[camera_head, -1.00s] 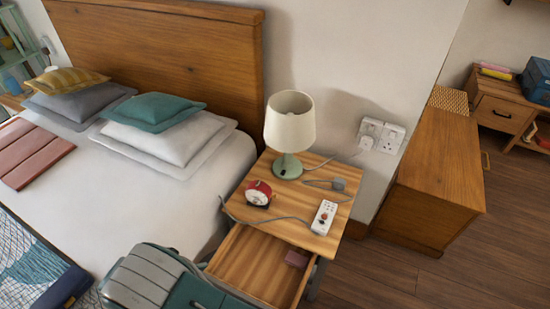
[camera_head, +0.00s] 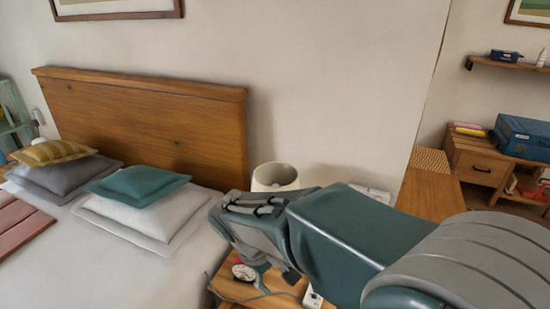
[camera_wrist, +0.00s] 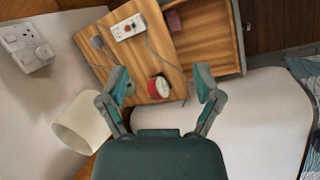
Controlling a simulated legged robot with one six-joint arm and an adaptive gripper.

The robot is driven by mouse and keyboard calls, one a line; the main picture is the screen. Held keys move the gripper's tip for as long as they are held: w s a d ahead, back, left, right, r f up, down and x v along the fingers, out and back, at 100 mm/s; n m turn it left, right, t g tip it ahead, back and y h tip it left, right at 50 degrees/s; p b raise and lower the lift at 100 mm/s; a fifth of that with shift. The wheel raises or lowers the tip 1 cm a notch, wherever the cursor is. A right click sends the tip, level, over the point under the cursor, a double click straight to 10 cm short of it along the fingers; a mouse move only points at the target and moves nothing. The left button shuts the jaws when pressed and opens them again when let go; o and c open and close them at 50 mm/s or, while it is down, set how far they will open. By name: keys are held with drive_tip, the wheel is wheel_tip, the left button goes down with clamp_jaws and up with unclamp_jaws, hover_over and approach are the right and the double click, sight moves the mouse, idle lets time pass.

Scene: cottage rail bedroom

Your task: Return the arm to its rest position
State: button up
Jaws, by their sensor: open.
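My arm reaches across the lower right of the head view, with my gripper (camera_head: 245,225) at its end in front of the nightstand. In the wrist view my gripper (camera_wrist: 163,90) is open, its two fingers spread with nothing between them but the view of the nightstand (camera_wrist: 183,75). A red alarm clock (camera_wrist: 159,87) shows beyond the fingers, on the nightstand top; it also shows in the head view (camera_head: 244,272). No contact between fingers and clock is visible.
A lamp with a cream shade (camera_wrist: 82,122) stands on the nightstand. A white power strip (camera_wrist: 128,27) lies there too. The nightstand's drawer (camera_wrist: 205,35) is pulled out. The bed (camera_head: 80,250) lies left, and a wall socket (camera_wrist: 25,45) is close by.

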drive_tip(key=s+d+r+m+t+y, duration=0.2)
drive_tip(key=s+d+r+m, duration=0.2)
drive_tip(key=d, duration=0.3)
drive_tip(key=s+d+r+m+t+y, duration=0.2)
drive_tip(key=s+d+r+m+t, duration=0.1)
drive_tip(key=s+d+r+m, duration=0.2)
drive_tip(key=s+d, duration=0.2)
drive_tip(key=d, duration=0.1)
drive_tip(key=shift+s+d+r, duration=0.15)
drive_tip(key=shift+s+r, duration=0.15)
